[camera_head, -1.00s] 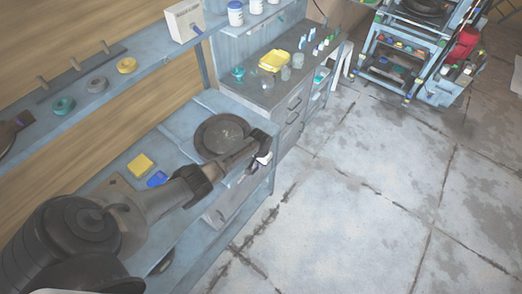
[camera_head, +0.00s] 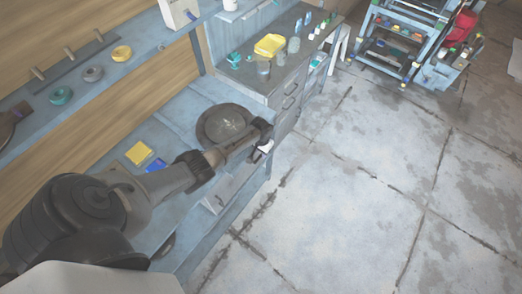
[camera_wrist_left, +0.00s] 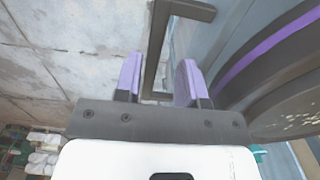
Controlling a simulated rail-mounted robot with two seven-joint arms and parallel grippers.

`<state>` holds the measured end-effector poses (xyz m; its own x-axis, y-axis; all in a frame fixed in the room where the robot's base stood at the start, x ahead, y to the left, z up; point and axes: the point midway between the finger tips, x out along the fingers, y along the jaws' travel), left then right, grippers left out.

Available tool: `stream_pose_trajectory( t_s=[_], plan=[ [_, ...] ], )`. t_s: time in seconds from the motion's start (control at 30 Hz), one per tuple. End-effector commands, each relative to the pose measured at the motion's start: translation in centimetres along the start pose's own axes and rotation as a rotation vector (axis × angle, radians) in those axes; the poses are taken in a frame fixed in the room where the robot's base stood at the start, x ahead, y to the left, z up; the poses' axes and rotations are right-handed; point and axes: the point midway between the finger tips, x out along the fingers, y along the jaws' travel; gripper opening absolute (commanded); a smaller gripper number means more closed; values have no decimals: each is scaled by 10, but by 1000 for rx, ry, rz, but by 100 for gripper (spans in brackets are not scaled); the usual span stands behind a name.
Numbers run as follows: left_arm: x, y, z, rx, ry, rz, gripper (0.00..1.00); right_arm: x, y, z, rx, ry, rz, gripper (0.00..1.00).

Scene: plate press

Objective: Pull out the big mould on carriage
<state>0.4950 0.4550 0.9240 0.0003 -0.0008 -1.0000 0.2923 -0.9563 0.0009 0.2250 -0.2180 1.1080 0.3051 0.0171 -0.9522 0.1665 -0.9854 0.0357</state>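The big mould (camera_head: 226,127) is a round, dark, shallow disc lying on a blue-grey carriage plate (camera_head: 184,106) on the bench. In the left wrist view the mould's dark curved side with a purple band (camera_wrist_left: 275,50) fills the right. A dark angular bar handle (camera_wrist_left: 157,45) stands out beside the blue-grey surface (camera_wrist_left: 228,30). My left gripper (camera_head: 265,147) is at the bench's front edge, beside the mould. In the left wrist view its purple fingers (camera_wrist_left: 160,65) are open, one on each side of the bar, with visible gaps. My right gripper is out of view.
A yellow block (camera_head: 138,152) and a blue block (camera_head: 155,165) lie on the bench by my left arm. A shelf (camera_head: 85,78) with coloured rings runs along the wall. A cabinet (camera_head: 290,85) with bottles stands beyond. The floor (camera_head: 350,190) at right is open.

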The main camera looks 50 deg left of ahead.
Motion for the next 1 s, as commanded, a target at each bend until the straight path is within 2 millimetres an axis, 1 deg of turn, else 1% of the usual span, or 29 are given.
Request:
stream_pose_trajectory(
  t_s=[0.23, 0.37, 0.47, 0.67, 0.8, 1.0],
  plan=[
    [0, -1, 0, 0, 0, -1, 38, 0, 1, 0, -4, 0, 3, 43],
    [-7, -1, 0, 0, 2, -1, 38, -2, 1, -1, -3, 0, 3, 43],
    [-19, -1, -1, -1, 3, -1, 38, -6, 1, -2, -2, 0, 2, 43],
    [-56, -1, 0, 1, 4, -2, 38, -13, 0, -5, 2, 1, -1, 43],
    [-83, 0, 0, 1, 4, 0, 38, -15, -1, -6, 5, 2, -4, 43],
    [-114, 0, 0, 1, 3, -1, 38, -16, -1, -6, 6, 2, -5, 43]
  ],
)
